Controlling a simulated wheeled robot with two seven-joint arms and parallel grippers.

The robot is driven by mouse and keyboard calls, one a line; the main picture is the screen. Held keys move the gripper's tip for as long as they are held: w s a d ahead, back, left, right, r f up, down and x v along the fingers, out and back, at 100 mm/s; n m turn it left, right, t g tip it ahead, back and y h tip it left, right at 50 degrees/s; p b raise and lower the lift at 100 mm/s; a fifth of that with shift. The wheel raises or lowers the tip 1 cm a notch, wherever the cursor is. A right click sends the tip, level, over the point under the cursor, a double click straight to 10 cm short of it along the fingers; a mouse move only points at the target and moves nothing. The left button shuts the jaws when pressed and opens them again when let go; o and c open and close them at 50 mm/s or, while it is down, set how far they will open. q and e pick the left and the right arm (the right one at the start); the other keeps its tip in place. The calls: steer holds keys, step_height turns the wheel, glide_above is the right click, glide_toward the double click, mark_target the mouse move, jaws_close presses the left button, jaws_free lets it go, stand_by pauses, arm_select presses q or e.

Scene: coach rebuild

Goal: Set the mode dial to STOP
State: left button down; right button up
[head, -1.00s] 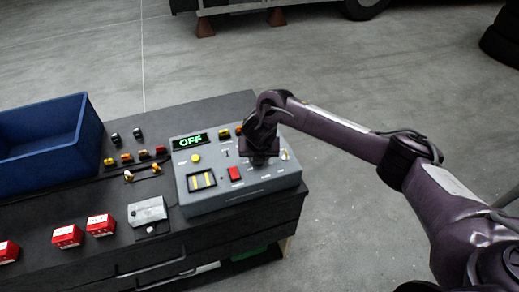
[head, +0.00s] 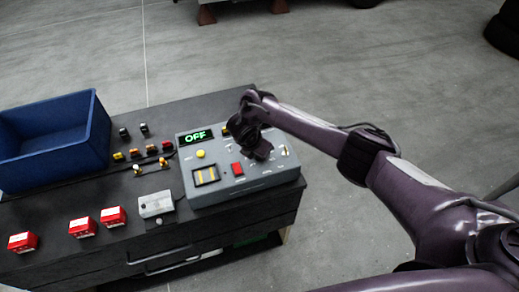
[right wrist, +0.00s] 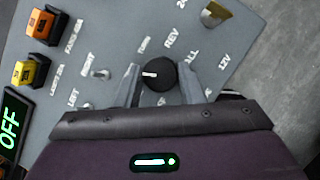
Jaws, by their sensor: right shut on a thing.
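The grey control box (head: 225,192) stands on the dark cabinet top, and its display (head: 199,136) reads OFF in green. The mode dial (right wrist: 158,70) is a round black knob with a white pointer mark that points left in the right wrist view. My right gripper (right wrist: 158,78) has one finger on each side of the knob and is shut on it. In the head view my right gripper (head: 262,150) hides the dial. The STOP label cannot be made out. My left gripper is not in view.
Toggle switches (right wrist: 100,73), orange and yellow rocker switches (right wrist: 42,27) and a brass-coloured knob or key (right wrist: 214,14) sit near the dial. A blue bin (head: 52,148), red boxes (head: 82,227) and a small grey-white box (head: 156,205) share the cabinet top.

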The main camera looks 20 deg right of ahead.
steer(key=shift+r, duration=0.1)
stand_by(0.3)
steer(key=o, duration=1)
